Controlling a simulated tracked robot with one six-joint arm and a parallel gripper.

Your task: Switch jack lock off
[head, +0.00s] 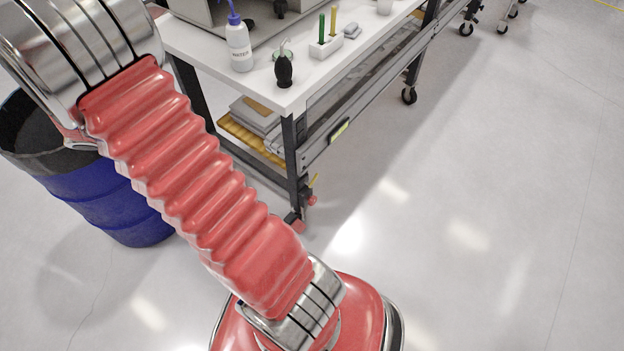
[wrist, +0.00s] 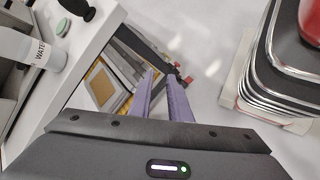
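The jack lock appears to be among the small red parts (head: 312,200) low on the near leg of the workbench, close to the floor, in the head view. A second red part (head: 298,226) sits just below it. Similar red parts (wrist: 187,79) show in the wrist view, just beyond the fingertips and slightly right. They are too small to tell which is the lock or its setting. My gripper (wrist: 161,76) has two purple fingers with a gap between them and nothing held. It points toward the leg, apparently short of touching it. The gripper does not show in the head view.
The workbench top (head: 185,40) carries a water bottle (head: 238,45), a black bulb blower (head: 284,70) and a small holder (head: 326,46). A lower shelf holds flat boxes (head: 255,115). A blue barrel (head: 110,205) stands left. Floor (head: 480,220) right of the bench is clear.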

